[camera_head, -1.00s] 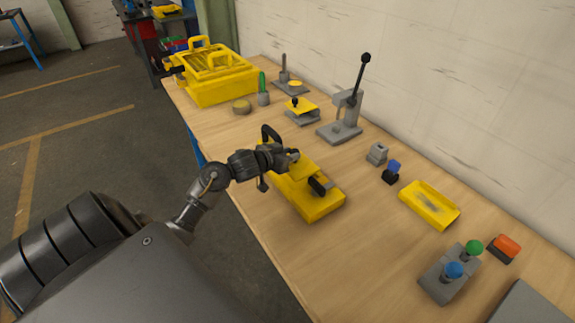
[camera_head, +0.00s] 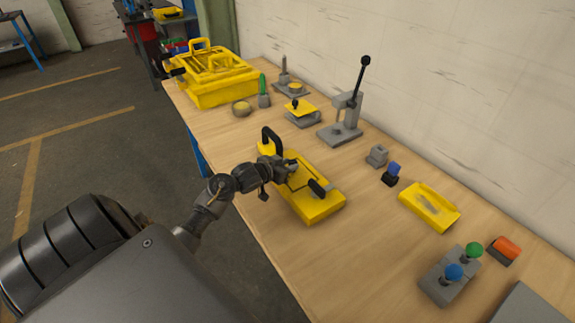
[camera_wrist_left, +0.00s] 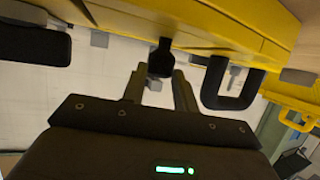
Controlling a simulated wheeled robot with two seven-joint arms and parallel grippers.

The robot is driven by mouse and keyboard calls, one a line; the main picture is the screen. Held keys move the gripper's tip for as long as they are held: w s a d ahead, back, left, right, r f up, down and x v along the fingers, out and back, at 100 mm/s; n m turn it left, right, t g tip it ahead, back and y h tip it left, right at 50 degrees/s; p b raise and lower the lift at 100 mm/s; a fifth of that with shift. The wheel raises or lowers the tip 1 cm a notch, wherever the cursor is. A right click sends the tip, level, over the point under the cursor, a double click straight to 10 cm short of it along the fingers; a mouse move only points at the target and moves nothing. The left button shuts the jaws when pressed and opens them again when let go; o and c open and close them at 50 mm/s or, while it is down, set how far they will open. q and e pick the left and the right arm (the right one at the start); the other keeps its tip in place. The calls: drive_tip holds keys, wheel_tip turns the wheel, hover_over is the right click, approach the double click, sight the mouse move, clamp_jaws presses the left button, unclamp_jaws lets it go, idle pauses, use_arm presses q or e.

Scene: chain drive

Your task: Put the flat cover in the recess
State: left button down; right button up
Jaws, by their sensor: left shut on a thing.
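A yellow housing (camera_head: 318,209) with a black handle at each end lies on the bench, with a dark recess outline in its top. My left gripper (camera_head: 291,168) is over the middle of the housing. In the left wrist view the gripper (camera_wrist_left: 160,82) is shut on a black knob (camera_wrist_left: 161,58), which joins a yellow surface. This looks like the flat cover's knob. The gripper hides most of the cover in the head view, and I cannot tell whether the cover sits fully in the recess. My right gripper is not in view.
A lever press (camera_head: 342,130), a stand with a yellow knobbed plate (camera_head: 301,108) and a large yellow case (camera_head: 222,88) stand behind. A yellow tray (camera_head: 430,208) and a button box (camera_head: 449,277) lie to the right. Bare bench surrounds the housing's front.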

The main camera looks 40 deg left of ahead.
use_arm(q)
drive_tip(key=c, duration=1.1)
unclamp_jaws()
drive_tip(key=shift+f, duration=0.15)
drive_tip(key=shift+r, duration=0.25)
drive_tip(key=v, duration=1.2)
